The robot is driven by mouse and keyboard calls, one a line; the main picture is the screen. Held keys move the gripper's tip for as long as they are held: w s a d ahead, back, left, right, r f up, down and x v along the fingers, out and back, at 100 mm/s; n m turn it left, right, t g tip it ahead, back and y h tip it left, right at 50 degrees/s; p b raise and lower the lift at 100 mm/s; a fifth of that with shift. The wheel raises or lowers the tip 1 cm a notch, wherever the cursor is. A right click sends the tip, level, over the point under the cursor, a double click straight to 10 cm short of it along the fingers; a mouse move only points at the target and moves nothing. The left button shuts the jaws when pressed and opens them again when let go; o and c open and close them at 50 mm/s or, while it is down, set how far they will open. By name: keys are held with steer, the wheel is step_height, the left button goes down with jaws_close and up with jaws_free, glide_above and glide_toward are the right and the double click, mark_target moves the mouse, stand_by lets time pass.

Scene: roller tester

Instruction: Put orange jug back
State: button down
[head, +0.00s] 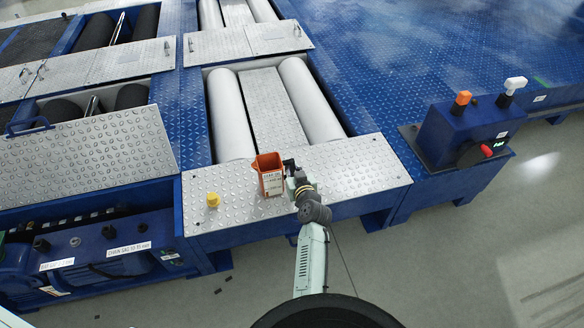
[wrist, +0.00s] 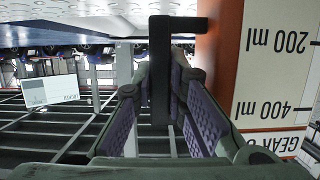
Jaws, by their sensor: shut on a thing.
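The orange jug (head: 267,162) stands upright, open at the top, with a white label, over the silver tread plate (head: 341,160) in front of the white rollers. I cannot tell if its base touches the plate. My gripper (head: 291,170) is at its right side. In the wrist view the picture is upside down; the jug's orange wall (wrist: 222,50) and its label with 200 ml and 400 ml marks fill the right. The black handle (wrist: 160,60) lies between the purple-padded fingers of my gripper, which is shut on it.
A small yellow cap (head: 213,200) is on the plate left of the jug. A blue control box (head: 462,135) with orange, white and red knobs stands at the right. White rollers (head: 310,100) lie behind the plate. The plate's right part is clear.

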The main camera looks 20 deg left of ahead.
steer(key=c, duration=1.6)
jaws_free()
steer(key=shift+f, duration=0.1)
steer(key=shift+s+d+f, duration=0.1)
steer(key=shift+s+d, duration=0.1)
steer(key=b+v, duration=0.1)
steer(key=v, duration=0.9)
steer(key=shift+s, duration=0.1)
